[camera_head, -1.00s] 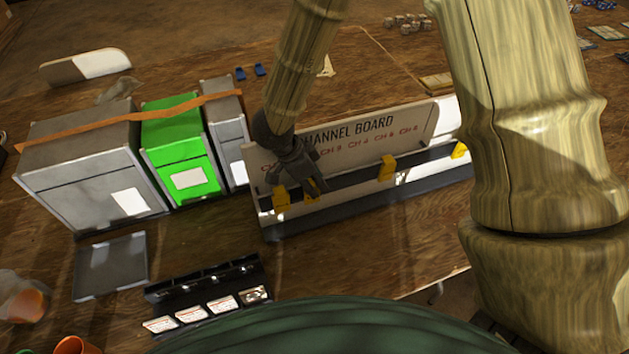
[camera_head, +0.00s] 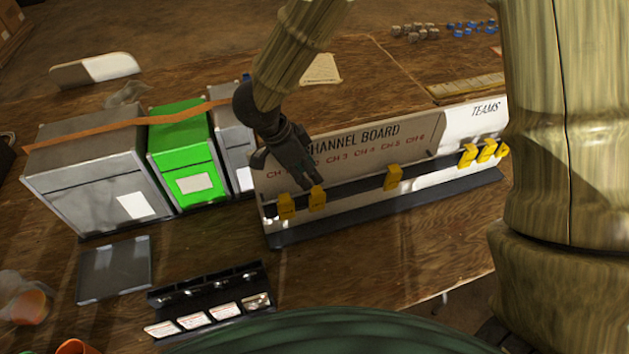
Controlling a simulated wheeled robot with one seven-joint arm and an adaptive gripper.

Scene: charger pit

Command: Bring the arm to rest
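My gripper (camera_head: 306,180) hangs in front of the left part of the channel board (camera_head: 425,149), just above the yellow clips there. One yellow clip (camera_head: 317,198) sits on the board's dark rail directly below the fingertips, and another yellow clip (camera_head: 286,206) sits to its left. The fingers look slightly apart, but they are dark and small, so I cannot tell whether they touch the clip or how far they are open. My arm reaches down to the board from the top of the view.
Grey and green boxes (camera_head: 185,158) stand left of the board, with an orange strap (camera_head: 130,123) over them. A grey tray (camera_head: 115,269) and a black rack with white cards (camera_head: 210,298) lie in front. More yellow clips (camera_head: 487,151) sit at the board's right end.

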